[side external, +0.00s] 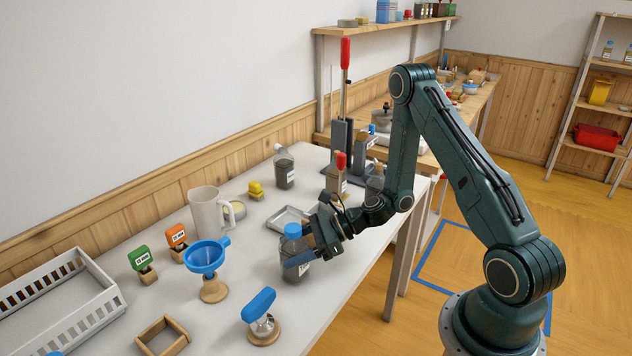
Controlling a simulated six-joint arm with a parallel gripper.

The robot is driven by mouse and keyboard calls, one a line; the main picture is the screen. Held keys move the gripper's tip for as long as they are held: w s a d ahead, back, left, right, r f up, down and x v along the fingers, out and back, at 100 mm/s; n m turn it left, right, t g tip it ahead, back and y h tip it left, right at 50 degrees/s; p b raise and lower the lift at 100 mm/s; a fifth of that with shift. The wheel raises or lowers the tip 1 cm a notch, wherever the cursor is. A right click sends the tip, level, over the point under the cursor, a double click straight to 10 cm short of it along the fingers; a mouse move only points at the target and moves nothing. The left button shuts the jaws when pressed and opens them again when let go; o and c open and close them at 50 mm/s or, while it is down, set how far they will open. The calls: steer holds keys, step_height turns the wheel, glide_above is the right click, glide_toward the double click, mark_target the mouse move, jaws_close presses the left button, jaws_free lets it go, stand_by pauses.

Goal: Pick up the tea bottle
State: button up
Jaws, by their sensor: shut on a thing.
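A clear bottle with a blue cap (292,231), dark contents and a white label stands upright at the middle of the white table. My gripper (298,256) reaches it from the right and is shut on its body, hiding part of the body and label. I cannot tell whether its base touches the table. A similar bottle with a grey cap and dark contents (284,170) stands farther back, apart from my gripper. Its label is too small to read, so I cannot tell which bottle holds tea.
A blue funnel on a wooden stand (207,262) and a blue-handled tool (260,312) stand close by. A metal tray (287,217) lies just behind. A white jug (204,210), a white crate (60,300) and a wooden frame (163,337) are to the left.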

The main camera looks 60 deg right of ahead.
steer(key=shift+r, duration=0.15)
step_height(320, 180, up, 20)
steer(key=shift+f, duration=0.2)
stand_by(0.7)
steer(key=shift+w+f, duration=0.1)
steer(key=shift+w, duration=0.05)
stand_by(0.6)
steer(key=w+f+m+t+h, duration=0.3)
steer(key=w+f+m+h, duration=0.1)
steer(key=m+h, duration=0.1)
steer(key=shift+w+f+m+t, duration=0.25)
steer(key=shift+f+m+t, duration=0.05)
steer(key=shift+f, duration=0.05)
stand_by(0.3)
steer(key=shift+a, duration=0.1)
stand_by(1.4)
